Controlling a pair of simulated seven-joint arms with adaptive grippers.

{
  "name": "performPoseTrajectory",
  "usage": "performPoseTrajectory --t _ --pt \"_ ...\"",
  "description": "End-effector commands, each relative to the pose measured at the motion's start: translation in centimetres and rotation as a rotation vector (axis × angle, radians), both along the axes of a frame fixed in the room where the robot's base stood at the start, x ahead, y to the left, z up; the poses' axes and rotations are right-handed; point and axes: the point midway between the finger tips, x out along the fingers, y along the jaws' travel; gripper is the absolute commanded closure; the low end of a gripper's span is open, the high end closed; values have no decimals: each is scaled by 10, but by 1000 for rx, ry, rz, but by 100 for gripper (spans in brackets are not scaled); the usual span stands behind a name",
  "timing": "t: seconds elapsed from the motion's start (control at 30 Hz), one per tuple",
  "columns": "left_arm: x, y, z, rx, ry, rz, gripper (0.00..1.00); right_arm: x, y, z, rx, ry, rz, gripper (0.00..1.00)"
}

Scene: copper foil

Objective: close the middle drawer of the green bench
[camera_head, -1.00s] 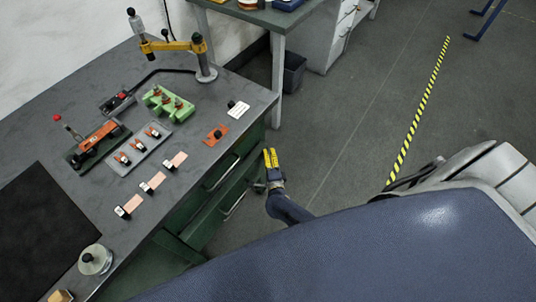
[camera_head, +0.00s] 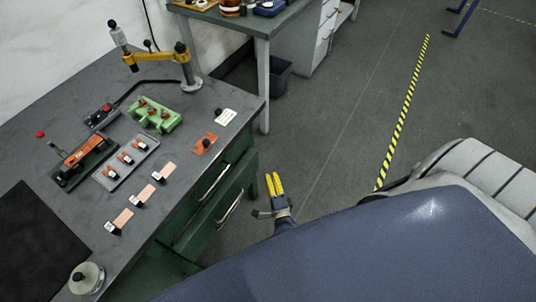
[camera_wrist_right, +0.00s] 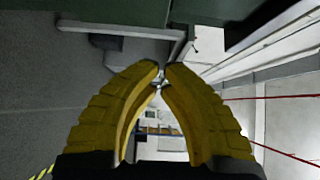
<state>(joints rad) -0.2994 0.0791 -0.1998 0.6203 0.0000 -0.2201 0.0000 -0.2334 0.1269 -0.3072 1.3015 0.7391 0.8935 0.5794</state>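The green bench (camera_head: 45,135) stands at the left in the head view, its drawer side facing right. The middle drawer (camera_head: 212,232) sticks out beyond the bench side, with a pale bar handle (camera_head: 229,208). A drawer above it (camera_head: 228,163) sits further back under the top, with its own handle (camera_head: 213,182). My right gripper (camera_head: 274,184) is just right of the pulled-out drawer and looks apart from it. In the right wrist view the yellow fingertips (camera_wrist_right: 162,68) nearly meet, with nothing between them. My left gripper is not in view.
On the bench top are a green fixture (camera_head: 155,115), a grey tray (camera_head: 125,162), copper strips (camera_head: 164,172) and a yellow-armed stand (camera_head: 160,57). A second table (camera_head: 238,22) and dark bin (camera_head: 272,75) stand behind. The floor right of my gripper is clear.

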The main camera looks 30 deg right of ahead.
Motion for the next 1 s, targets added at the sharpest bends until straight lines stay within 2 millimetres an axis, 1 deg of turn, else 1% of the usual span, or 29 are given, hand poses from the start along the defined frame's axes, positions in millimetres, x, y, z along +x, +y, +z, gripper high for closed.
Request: performPoseTrajectory --t 0.03,0.17,0.2,0.27,0.33,0.4,0.47,0.6,0.67,0.77,0.87,1.0 --pt "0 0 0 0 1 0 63 -7 2 0 1 1 0 100" --pt "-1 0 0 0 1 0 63 -18 6 0 -1 1 1 100" --pt "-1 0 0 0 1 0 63 -20 6 0 0 0 1 95" --pt "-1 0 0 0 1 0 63 -21 7 1 0 -2 0 100" --pt "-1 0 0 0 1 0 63 -17 4 6 -6 -14 1 100" --pt "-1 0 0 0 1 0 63 -8 0 12 -24 -29 20 100" --pt "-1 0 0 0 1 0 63 2 2 18 -46 -43 56 100" --pt "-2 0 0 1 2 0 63 20 16 29 -109 -69 186 100" --pt "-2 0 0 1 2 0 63 23 23 31 -99 -85 253 100" --pt "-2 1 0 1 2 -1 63 23 34 31 -24 -105 368 100" --pt "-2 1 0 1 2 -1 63 17 40 28 94 -107 470 100" --pt "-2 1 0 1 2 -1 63 2 42 19 304 -77 587 100"
